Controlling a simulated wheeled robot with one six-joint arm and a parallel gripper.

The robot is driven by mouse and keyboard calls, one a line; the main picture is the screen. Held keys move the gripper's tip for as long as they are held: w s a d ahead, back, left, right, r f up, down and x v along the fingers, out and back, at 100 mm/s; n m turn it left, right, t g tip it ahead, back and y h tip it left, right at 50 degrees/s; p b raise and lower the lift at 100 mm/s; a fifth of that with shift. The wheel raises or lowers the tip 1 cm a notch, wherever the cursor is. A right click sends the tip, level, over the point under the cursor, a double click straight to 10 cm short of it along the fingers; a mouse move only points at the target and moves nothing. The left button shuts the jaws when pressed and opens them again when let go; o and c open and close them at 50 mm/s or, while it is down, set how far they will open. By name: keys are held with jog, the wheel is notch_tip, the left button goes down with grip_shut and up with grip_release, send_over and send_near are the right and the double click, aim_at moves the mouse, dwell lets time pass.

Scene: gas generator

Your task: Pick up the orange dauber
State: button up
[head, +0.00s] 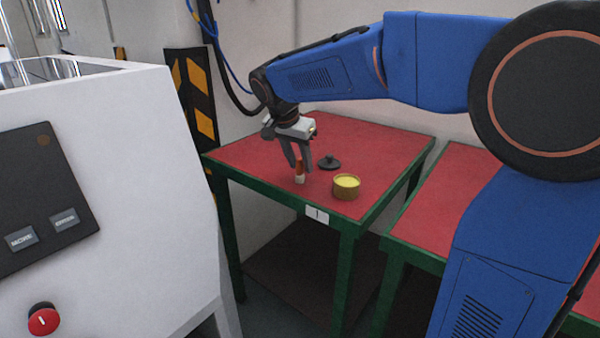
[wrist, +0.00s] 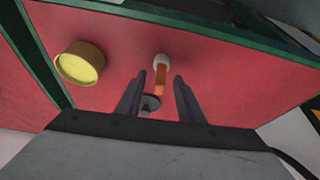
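The orange dauber (head: 299,170) is on the red table top near its front edge; its white end (head: 300,180) points toward the front. I cannot tell whether it stands or lies. My gripper (head: 299,168) is above the table, pointing down, with its two fingers apart. In the wrist view the dauber (wrist: 160,80) shows between the open fingers of my gripper (wrist: 160,75), its white end reaching past the tips. No finger clearly touches it.
A yellow-filled tin (head: 346,187) stands to the right of the dauber. A black lid (head: 329,162) lies behind. A second red-topped table (head: 450,190) is at right, and a white cabinet (head: 130,180) with a red button (head: 43,319) at left.

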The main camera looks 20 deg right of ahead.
aim_at(300, 158)
jog(key=shift+f, duration=0.1)
grip_shut()
notch_tip(300, 158, up, 10)
dwell(0.7)
